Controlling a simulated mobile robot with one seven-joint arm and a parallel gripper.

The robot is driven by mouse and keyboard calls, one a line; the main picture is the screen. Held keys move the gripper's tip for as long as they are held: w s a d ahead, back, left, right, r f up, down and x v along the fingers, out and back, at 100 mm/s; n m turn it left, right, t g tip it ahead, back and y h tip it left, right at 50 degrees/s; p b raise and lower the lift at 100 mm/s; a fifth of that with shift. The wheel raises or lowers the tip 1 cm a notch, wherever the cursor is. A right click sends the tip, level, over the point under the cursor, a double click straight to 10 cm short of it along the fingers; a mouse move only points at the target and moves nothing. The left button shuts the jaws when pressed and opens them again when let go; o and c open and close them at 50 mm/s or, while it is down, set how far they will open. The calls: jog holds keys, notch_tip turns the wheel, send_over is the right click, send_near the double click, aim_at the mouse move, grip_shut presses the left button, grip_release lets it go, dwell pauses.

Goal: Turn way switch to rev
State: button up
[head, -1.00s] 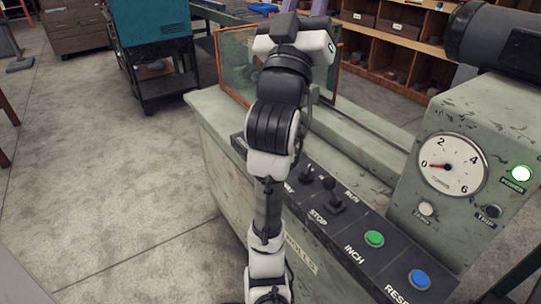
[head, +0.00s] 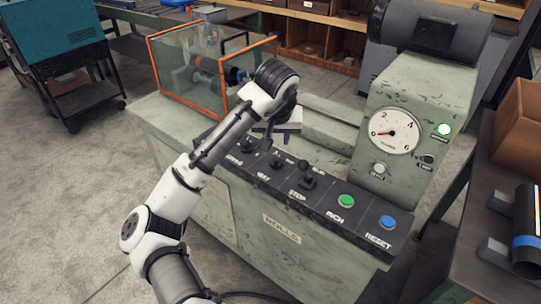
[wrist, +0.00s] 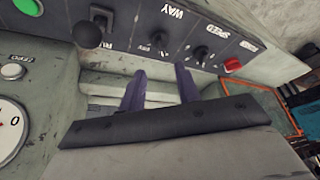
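The way switch (head: 276,160) is a small dark knob on the machine's black sloping panel (head: 330,210). In the wrist view the way switch (wrist: 160,38) sits under the upside-down word WAY; its pointed setting is too small to read. My gripper (wrist: 161,75) has its two purple fingers apart with nothing between them. The fingertips point toward the panel, close to the way switch but apart from it in the picture. In the head view my gripper's body (head: 278,122) is above the machine behind the panel, and its fingers are hard to make out.
The speed switch (wrist: 203,52) and a red button (wrist: 232,65) are on one side of the way switch. The ball-topped stop/run lever (wrist: 87,35) stands on the other. Green (head: 346,201) and blue (head: 388,222) buttons follow. An orange-framed guard (head: 210,75) stands behind.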

aim_at(276, 159)
jog(key=p+x, duration=0.2)
jog(key=x, duration=1)
jog(key=shift+w, duration=0.1)
grip_shut()
